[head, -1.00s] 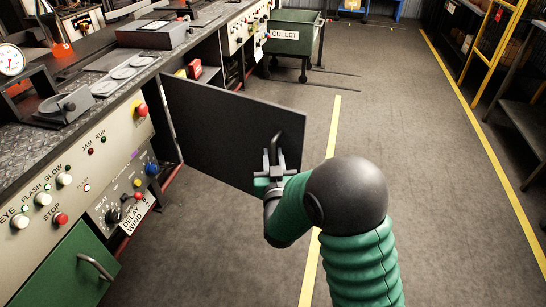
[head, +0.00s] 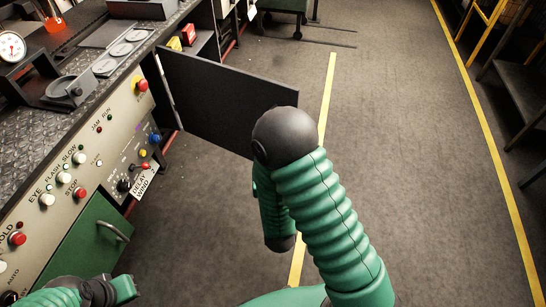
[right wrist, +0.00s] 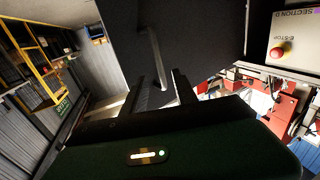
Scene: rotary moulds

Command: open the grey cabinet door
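The grey cabinet door (head: 215,98) stands swung out from the cabinet front, its dark panel reaching over the aisle floor. In the right wrist view, the door panel (right wrist: 200,40) fills the upper middle, with its grey bar handle (right wrist: 153,55) on it. My right gripper (right wrist: 162,92) shows two dark fingers apart, with the handle's near end in line with the gap. I cannot tell whether they touch it. In the head view, my right arm hides this gripper and the handle. Part of my left arm's end (head: 88,290) shows at the lower left; its fingers are not clear.
The control panel (head: 75,190) with knobs and buttons runs along the left. Red and yellow items (head: 182,40) show in the opened cabinet. The aisle floor (head: 400,130) to the right is clear.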

